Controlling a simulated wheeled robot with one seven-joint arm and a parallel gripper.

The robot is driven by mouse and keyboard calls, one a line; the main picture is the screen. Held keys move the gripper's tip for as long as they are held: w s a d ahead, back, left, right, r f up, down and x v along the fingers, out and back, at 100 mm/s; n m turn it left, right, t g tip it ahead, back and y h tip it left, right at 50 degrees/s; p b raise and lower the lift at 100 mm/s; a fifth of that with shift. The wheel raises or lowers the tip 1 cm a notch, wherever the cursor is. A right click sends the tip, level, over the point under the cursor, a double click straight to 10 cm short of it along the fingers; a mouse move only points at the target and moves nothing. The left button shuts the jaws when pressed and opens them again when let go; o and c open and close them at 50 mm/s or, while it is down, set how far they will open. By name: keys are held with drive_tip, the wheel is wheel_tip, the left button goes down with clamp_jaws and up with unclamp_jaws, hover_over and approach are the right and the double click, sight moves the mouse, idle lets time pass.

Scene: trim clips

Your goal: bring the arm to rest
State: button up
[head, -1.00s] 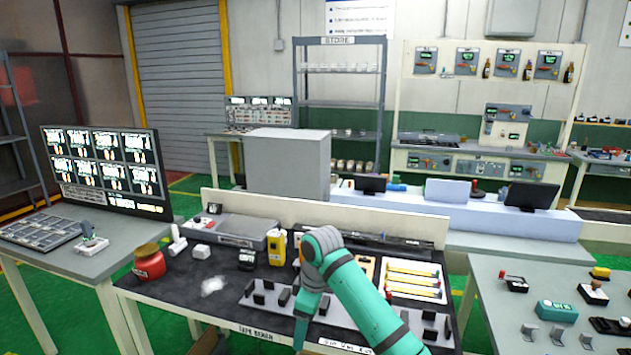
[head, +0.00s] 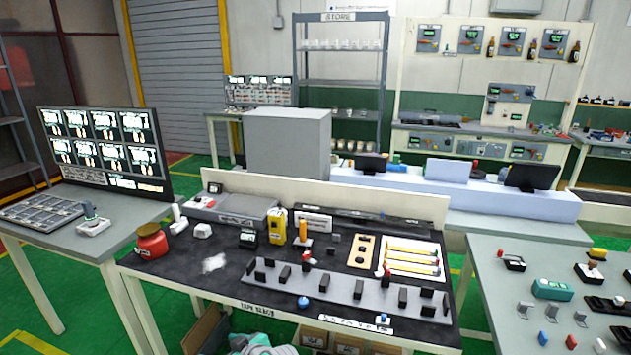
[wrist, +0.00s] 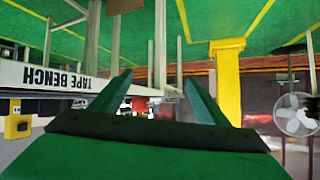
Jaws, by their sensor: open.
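My gripper (wrist: 158,80) shows in the wrist view with its two green fingers spread apart and nothing between them. The wrist view is upside down, with the tape bench's front edge and label (wrist: 58,78) at its left, beside the fingers and apart from them. In the head view my gripper is not seen. Only a piece of what seems to be my arm (head: 265,347) shows at the bottom edge, below the front of the tape bench (head: 190,262). The rest of the arm is out of the picture.
The bench holds a red pot (head: 151,241), a yellow device (head: 277,226), a grey rail with black clips (head: 340,288) and a tray of yellow-handled tools (head: 412,260). Side tables stand left (head: 95,245) and right (head: 505,330). Open boxes (head: 205,330) sit under the bench.

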drive_tip(key=s+d+f+m+t+h, duration=0.2)
drive_tip(key=s+d+f+m, duration=0.15)
drive_tip(key=s, duration=0.45)
drive_tip(key=s+d+f+m+t+h, duration=0.25)
drive_tip(key=s+d+m, duration=0.2)
drive_tip(key=s, duration=0.35)
drive_tip(key=s+d+f+m+t+h, duration=0.2)
drive_tip(key=s+d+f+m+t, duration=0.15)
drive_tip(key=s, duration=0.55)
drive_tip(key=s+d+r+n+h, duration=0.1)
drive_tip(key=s+d+r, duration=0.3)
drive_tip(key=s+d, duration=0.3)
drive_tip(key=s+d+r+n+h, duration=0.1)
drive_tip(key=s+d+r, duration=0.4)
drive_tip(key=s, duration=0.8)
drive_tip(key=shift+s+d+t+h, duration=0.15)
drive_tip(key=shift+d+t+h, duration=0.15)
drive_tip(key=shift+d+h, duration=0.45)
drive_tip(key=shift+d+r, duration=0.1)
drive_tip(key=shift+d, duration=0.05)
